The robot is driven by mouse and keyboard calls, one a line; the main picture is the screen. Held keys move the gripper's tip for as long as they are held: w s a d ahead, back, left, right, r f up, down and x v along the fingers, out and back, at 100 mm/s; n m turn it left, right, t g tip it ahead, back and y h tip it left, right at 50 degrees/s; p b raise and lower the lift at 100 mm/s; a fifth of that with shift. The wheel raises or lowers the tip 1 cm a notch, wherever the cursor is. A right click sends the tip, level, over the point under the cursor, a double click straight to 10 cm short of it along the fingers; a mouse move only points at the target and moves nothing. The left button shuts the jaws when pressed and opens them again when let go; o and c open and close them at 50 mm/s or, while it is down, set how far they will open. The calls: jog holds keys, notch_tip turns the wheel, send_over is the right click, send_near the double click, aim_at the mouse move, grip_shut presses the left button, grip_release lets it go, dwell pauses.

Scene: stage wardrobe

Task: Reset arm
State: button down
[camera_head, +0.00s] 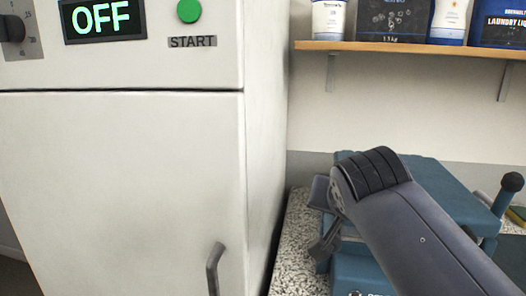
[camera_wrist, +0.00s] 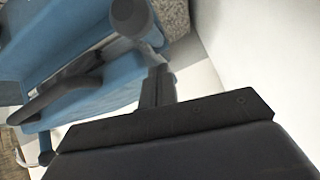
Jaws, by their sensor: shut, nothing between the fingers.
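My gripper shows in the wrist view (camera_wrist: 158,75) as dark fingers close together, shut with nothing held. In the head view my grey arm reaches in from the lower right, and the gripper (camera_head: 325,243) is partly hidden behind its wrist end. It is over or in front of a blue machine (camera_head: 440,188) on a speckled counter; I cannot tell whether they touch. The blue machine (camera_wrist: 90,85) also shows in the wrist view, with a dark curved handle (camera_wrist: 60,95) on it.
A tall white cabinet machine (camera_head: 120,180) fills the left, with an OFF display (camera_head: 103,18), a green START button (camera_head: 189,10) and a dark door handle (camera_head: 214,268). A wooden shelf (camera_head: 400,47) with laundry products hangs at upper right. A black-knobbed lever (camera_head: 511,183) stands at right.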

jog(key=shift+w+r+p, duration=0.25)
jog(key=shift+r+p, duration=0.1)
jog(key=shift+g, duration=0.4)
jog(key=shift+f, duration=0.1)
